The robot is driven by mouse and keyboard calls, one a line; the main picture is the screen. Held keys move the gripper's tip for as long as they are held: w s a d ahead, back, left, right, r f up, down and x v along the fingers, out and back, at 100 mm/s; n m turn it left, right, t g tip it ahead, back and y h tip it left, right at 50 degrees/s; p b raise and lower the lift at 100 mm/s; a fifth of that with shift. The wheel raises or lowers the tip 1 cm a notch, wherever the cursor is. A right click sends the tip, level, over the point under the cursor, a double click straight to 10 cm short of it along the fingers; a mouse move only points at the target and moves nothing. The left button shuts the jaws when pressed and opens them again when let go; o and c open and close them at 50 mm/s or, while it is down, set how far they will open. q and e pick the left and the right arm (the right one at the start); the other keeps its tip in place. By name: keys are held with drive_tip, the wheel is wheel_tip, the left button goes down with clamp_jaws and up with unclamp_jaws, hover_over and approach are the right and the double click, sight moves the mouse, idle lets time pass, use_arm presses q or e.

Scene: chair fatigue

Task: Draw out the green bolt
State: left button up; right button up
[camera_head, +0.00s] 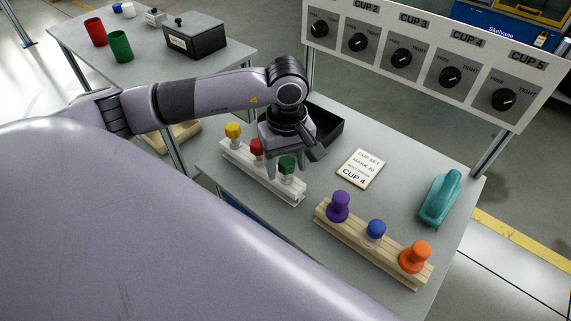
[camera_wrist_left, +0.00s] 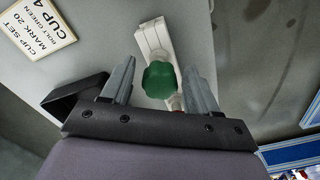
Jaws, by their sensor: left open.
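The green bolt (camera_head: 287,165) stands at the near right end of a white rack (camera_head: 234,157), beside a red bolt (camera_head: 256,147) and a yellow bolt (camera_head: 233,130). My left gripper (camera_head: 279,172) is open just over the rack, its fingers pointing down around the green bolt. In the left wrist view, the green head (camera_wrist_left: 159,80) shows between the two open fingers, with a gap on each side. The bolt's shank is hidden in the rack. My right gripper is not in view.
A wooden rack (camera_head: 345,233) holds purple, blue and orange bolts. A card (camera_head: 361,168) reading CUP 4, a teal tool (camera_head: 440,197) and a black tray (camera_head: 328,122) lie on the table. A dial panel (camera_head: 428,62) stands behind.

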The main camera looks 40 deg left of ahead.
use_arm(q)
drive_tip(key=c, duration=0.9)
drive_tip(key=shift+r, duration=0.2)
drive_tip(key=shift+c, duration=0.2)
drive_tip(key=shift+r+p, duration=0.45)
drive_tip(key=shift+r, duration=0.15)
drive_tip(key=shift+r+p, duration=1.05)
drive_tip(key=shift+r, duration=0.8)
drive_tip(key=shift+r, duration=0.1)
drive_tip(key=shift+r+p, duration=0.45)
drive_tip(key=shift+r, duration=0.15)
drive_tip(key=shift+r+p, duration=0.55)
drive_tip(key=shift+r, duration=0.7)
